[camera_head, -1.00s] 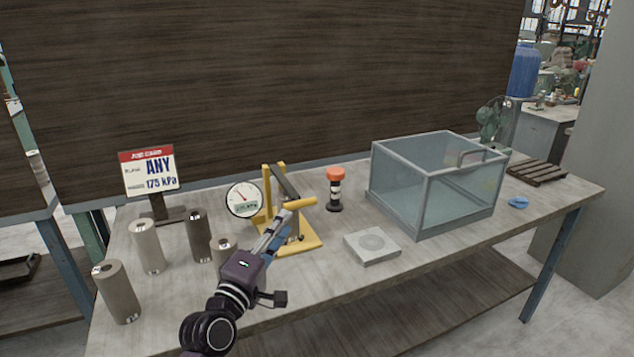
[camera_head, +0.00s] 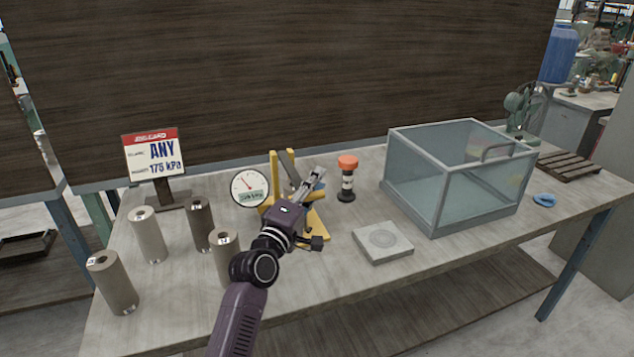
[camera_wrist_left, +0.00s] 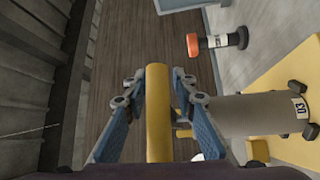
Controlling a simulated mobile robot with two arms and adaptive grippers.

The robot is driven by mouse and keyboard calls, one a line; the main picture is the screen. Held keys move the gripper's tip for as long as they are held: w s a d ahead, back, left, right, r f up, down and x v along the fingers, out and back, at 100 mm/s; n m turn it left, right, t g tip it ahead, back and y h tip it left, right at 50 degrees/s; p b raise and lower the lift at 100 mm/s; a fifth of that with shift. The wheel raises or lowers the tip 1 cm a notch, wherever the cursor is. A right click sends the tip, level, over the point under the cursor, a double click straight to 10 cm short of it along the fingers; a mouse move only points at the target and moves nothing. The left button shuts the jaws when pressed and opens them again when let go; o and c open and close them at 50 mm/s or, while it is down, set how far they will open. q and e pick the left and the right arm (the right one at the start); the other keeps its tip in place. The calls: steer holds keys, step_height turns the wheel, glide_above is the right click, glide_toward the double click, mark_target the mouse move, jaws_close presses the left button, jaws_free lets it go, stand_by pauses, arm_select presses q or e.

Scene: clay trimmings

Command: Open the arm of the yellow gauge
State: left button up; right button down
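The yellow gauge (camera_head: 274,168) stands on the table with its posts upright. Its white round dial (camera_head: 249,187) faces me on the left. In the head view my left gripper (camera_head: 314,180) is at the arm's end and hides much of the gauge. My right gripper is not in view.
Several clay cylinders (camera_head: 148,236) stand at the left, near a job card (camera_head: 153,155) reading ANY, 175 kPa. An orange-topped black post (camera_head: 347,180) stands just right of the gauge. A grey slab (camera_head: 383,243) and a glass box (camera_head: 480,183) are farther right.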

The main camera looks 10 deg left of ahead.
arm_select(q)
steer(key=shift+w, duration=0.1)
steer(key=c, duration=0.5)
jaws_close()
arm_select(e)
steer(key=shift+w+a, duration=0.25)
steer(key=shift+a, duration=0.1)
arm_select(q)
steer(key=shift+r, duration=0.15)
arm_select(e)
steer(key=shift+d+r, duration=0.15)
